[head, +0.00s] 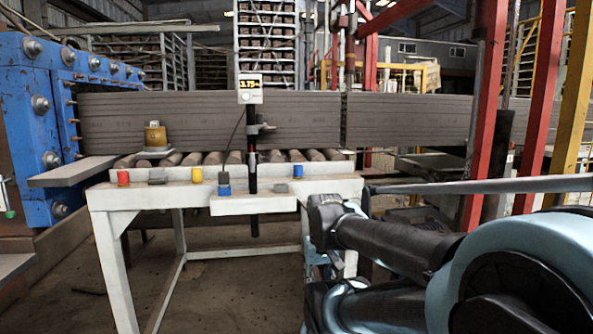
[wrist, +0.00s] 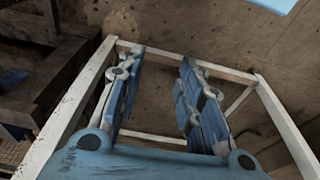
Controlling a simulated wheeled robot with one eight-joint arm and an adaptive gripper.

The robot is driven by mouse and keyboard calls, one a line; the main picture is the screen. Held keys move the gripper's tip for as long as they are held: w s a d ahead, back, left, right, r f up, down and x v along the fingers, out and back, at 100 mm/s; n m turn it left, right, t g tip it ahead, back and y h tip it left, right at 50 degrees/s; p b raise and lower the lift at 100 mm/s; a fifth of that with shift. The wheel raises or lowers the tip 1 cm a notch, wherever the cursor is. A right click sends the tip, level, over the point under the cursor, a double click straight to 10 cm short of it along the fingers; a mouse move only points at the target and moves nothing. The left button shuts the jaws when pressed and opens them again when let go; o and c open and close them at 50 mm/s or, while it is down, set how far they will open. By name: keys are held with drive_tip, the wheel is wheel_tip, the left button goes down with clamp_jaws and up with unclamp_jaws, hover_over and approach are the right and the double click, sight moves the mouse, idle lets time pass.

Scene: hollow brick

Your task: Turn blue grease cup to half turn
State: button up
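A small blue cup (head: 224,186) sits on the front ledge of the white roller table, just left of the black upright post. I cannot tell the turn position of the blue cup at this size. My gripper (wrist: 158,62) is open and empty in the wrist view, with its two blue fingers apart over the floor and the table's lower frame. No cup shows in the wrist view. In the head view my arm is at the lower right, to the right of the cups.
The white table (head: 140,194) also bears a red cup (head: 123,177), a yellow cup (head: 197,175) and grey pieces. A black post with a display (head: 250,96) rises in front of the stacked bricks (head: 180,113). A blue machine (head: 45,110) stands left. Red columns stand right.

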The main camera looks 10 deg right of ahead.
wheel_tip(320, 180, up, 42)
drive_tip(key=n+g, duration=0.2)
drive_tip(key=n, duration=1.8)
hover_over(298, 164)
wheel_tip(298, 164, down, 17)
drive_tip(key=shift+r, duration=0.2)
drive_tip(key=shift+c, duration=0.6)
drive_tip(key=shift+w, duration=0.1)
drive_tip(key=c, duration=0.7)
